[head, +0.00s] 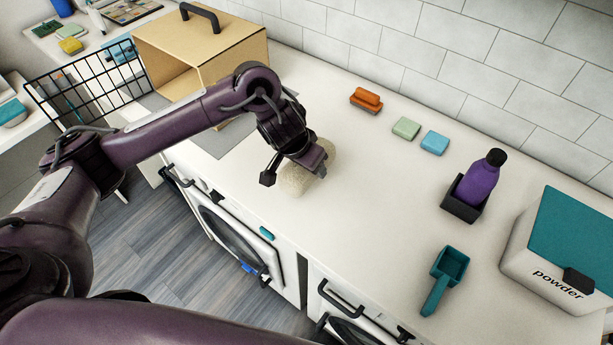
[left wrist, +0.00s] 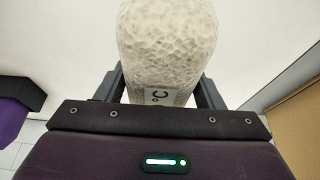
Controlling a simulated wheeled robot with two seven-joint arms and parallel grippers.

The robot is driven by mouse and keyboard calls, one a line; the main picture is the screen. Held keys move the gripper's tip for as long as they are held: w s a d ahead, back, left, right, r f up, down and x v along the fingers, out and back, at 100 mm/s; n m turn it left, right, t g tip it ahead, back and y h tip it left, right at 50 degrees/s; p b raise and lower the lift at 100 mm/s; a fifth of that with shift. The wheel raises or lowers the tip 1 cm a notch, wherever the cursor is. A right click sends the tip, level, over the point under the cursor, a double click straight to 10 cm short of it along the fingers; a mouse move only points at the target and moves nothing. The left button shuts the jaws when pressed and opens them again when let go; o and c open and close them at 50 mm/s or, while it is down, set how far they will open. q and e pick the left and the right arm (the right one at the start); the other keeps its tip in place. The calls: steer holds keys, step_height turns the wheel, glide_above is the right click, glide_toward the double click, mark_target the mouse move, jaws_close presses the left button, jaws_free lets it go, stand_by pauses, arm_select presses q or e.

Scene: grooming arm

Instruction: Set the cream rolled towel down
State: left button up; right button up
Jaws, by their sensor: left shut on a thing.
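The cream rolled towel (head: 294,180) is a pale, bumpy roll at the front part of the white counter, partly hidden behind my left gripper. My left gripper (head: 297,170) is shut on it from above. In the left wrist view the towel (left wrist: 168,45) lies between the two fingers of the left gripper (left wrist: 165,90), with a small tag on its near end. I cannot tell whether the towel touches the counter. My right gripper is in neither view.
A cardboard box (head: 235,48) stands left of the towel on a grey mat (head: 212,141). An orange brush (head: 366,99), green and blue blocks, a purple bottle (head: 480,178), a teal scoop (head: 446,278) and a powder box (head: 548,262) are to the right. The counter (head: 370,190) between is clear.

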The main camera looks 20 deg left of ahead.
arm_select(q)
steer(key=shift+f, duration=2.25)
steer(key=shift+f, duration=0.15)
steer(key=o, duration=1.1)
steer(key=shift+c, duration=0.2)
